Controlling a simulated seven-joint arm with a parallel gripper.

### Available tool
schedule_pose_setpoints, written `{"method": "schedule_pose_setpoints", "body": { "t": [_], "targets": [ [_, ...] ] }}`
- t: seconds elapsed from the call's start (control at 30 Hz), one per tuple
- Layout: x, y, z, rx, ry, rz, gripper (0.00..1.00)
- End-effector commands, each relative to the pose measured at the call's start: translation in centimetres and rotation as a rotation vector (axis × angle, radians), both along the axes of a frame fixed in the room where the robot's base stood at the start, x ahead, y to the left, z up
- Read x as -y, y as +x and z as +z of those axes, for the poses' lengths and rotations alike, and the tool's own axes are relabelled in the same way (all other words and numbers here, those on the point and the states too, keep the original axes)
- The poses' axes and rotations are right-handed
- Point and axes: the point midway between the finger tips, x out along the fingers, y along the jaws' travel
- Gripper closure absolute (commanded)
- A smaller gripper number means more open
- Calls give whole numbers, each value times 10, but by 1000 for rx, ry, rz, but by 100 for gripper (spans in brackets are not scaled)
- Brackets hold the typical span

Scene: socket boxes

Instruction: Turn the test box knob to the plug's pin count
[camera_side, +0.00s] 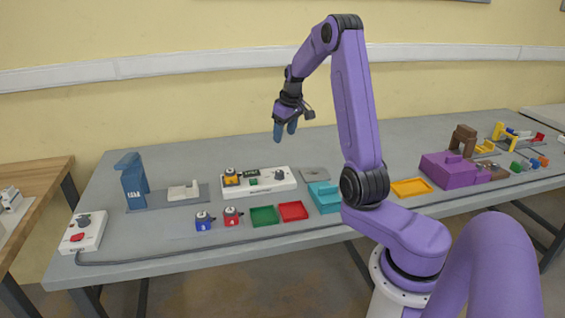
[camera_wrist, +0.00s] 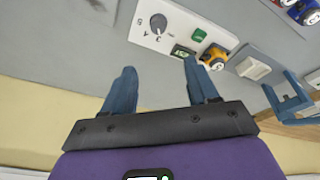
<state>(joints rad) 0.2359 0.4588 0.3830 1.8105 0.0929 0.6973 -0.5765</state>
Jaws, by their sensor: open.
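The white test box (camera_side: 262,188) lies on the table, with a dark round knob (camera_side: 279,175) toward its right end. A yellow plug (camera_side: 231,177) sits at its left end, with a small dark display and a green button between. The wrist view shows the knob (camera_wrist: 158,22), the green button (camera_wrist: 199,34), the display (camera_wrist: 182,52) and the yellow plug (camera_wrist: 214,57).
A blue stand (camera_side: 134,181) is at left. Another white box (camera_side: 83,232) with knob and red button sits at the left edge.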

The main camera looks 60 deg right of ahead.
Motion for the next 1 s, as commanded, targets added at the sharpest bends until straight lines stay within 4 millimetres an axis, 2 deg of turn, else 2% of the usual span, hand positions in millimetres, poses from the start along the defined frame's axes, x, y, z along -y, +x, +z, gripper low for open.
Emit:
{"method": "schedule_pose_setpoints", "body": {
  "t": [0.1, 0.3, 0.57, 0.77, 1.0],
  "targets": [
    [11, 16, 2, -96, 1, 233, 42],
    [21, 28, 6, -216, 19, 539, 42],
    [24, 31, 5, -265, 34, 671, 42],
    [23, 31, -19, -266, 37, 670, 42],
    [23, 30, -64, -266, 37, 668, 42]
  ]
}}
